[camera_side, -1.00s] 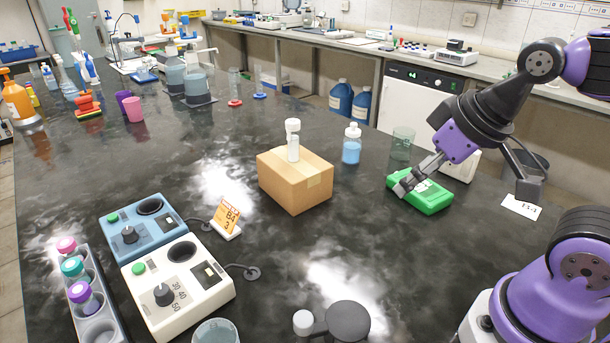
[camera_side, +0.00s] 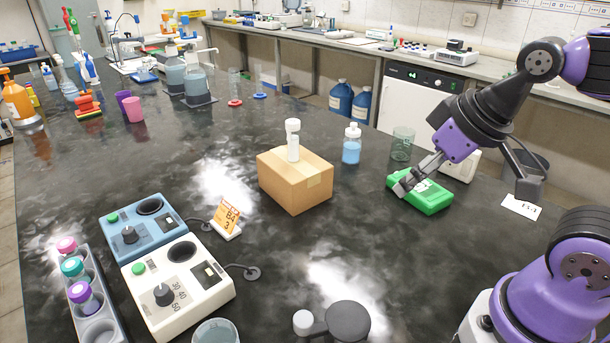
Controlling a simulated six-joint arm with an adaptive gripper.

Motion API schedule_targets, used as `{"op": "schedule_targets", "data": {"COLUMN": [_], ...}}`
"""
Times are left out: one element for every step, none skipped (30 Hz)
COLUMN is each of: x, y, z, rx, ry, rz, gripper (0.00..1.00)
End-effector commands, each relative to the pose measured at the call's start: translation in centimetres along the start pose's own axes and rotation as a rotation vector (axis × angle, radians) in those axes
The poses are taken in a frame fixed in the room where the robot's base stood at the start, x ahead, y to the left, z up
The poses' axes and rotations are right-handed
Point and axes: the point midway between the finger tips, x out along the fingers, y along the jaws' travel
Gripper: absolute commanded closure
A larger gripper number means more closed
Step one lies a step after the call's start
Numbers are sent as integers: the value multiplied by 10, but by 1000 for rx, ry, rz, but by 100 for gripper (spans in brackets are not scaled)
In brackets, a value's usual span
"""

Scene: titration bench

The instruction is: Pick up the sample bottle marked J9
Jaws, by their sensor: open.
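I cannot read a J9 mark on any bottle in this view. A small white bottle (camera_side: 293,147) with a white cap stands upright on top of a cardboard box (camera_side: 282,187). A bottle of light blue liquid (camera_side: 351,150) with a white top stands on the bench to the right of the box. My gripper (camera_side: 401,189) points down and left at the near left end of a green case (camera_side: 424,196). Its fingers overlap the case in the picture, and I cannot tell if they touch it. The gripper is open and holds no bottle.
A clear beaker (camera_side: 402,143) stands behind the green case. A sign (camera_side: 227,217) stands left of the box, near a blue device (camera_side: 142,226) and a white device (camera_side: 178,283). A rack (camera_side: 95,310) holds coloured-cap vials. The dark bench is clear in front of the box.

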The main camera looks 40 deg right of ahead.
Motion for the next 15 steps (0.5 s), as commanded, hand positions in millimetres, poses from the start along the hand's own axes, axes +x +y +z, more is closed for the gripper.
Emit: {"op": "schedule_targets", "data": {"x": [0,0,0,0,0,0,0,0,0,0,0,0,0,0,0], "y": [0,0,0,0,0,0,0,0,0,0,0,0,0,1,2], "z": [0,0,0,0,0,0,0,0,0,0,0,0,-1,-3,-7], "rx": [0,0,0,0,0,0,0,0,0,0,0,0,1,4,10], "ry": [0,0,0,0,0,0,0,0,0,0,0,0,0,1,1], "rz": [0,0,0,0,0,0,0,0,0,0,0,0,1,2,5], "gripper": [10,10,10,10,10,10,10,10,10,10,10,10,10,10,10]}}
